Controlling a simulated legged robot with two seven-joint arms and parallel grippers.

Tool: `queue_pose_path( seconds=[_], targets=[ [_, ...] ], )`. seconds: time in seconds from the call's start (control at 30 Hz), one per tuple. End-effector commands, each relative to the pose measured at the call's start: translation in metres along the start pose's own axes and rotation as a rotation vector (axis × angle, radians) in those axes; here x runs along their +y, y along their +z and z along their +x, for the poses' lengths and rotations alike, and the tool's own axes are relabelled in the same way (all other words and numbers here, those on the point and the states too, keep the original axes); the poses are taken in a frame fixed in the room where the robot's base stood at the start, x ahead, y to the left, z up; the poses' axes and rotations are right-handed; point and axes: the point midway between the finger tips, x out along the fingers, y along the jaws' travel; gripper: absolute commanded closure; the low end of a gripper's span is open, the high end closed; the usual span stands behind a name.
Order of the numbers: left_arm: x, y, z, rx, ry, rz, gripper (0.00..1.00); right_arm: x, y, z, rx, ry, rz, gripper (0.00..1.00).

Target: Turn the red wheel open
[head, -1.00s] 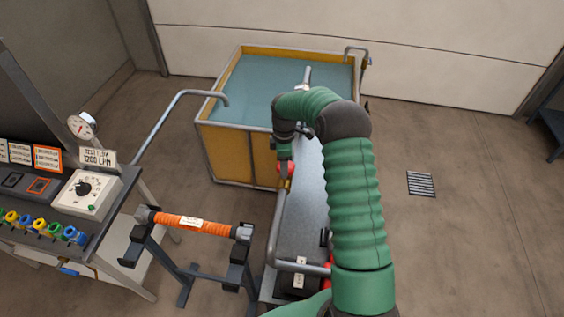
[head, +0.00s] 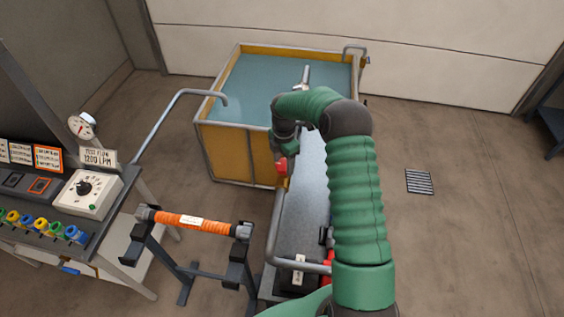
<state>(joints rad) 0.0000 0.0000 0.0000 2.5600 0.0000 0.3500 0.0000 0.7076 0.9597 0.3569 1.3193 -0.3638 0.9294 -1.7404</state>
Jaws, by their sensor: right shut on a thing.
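The red wheel (head: 281,166) sits on the grey pipe (head: 274,225) in front of the yellow water tank (head: 237,154). Only part of the wheel shows below my right gripper (head: 284,155). My right gripper is at the wheel and shut on it; its fingertips are mostly hidden by the wrist and the wheel. My green right arm reaches in from the lower right and bends over to the left at the top. My left gripper is not in view.
An orange hose (head: 192,222) rests on a dark stand to the left. A control panel (head: 88,192) with a dial and coloured couplings stands at far left. A long grey metal surface (head: 309,190) lies beside the pipe, partly behind my arm.

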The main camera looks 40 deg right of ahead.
Motion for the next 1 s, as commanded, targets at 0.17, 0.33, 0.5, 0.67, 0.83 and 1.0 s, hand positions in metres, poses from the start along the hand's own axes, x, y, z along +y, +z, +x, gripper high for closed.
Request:
queue_pose_path(
  seconds=[0.17,0.33,0.5,0.67,0.83,1.0],
  targets=[
    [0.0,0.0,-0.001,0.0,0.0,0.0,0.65,0.002,0.007,-0.004,-0.013,0.01,-0.005,0.83],
    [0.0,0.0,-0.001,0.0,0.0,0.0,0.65,0.003,0.006,-0.004,-0.013,0.012,-0.005,0.83],
    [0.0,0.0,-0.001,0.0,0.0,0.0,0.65,0.003,0.005,-0.004,-0.012,0.011,-0.005,0.29],
    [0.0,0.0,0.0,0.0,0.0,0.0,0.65,0.003,0.003,-0.002,-0.007,0.007,-0.006,0.2],
    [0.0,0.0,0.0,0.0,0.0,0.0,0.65,0.003,0.001,-0.002,-0.005,0.005,-0.006,0.2],
    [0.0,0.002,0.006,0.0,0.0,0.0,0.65,0.003,0.001,-0.014,-0.006,0.008,-0.005,0.2]
  ],
)
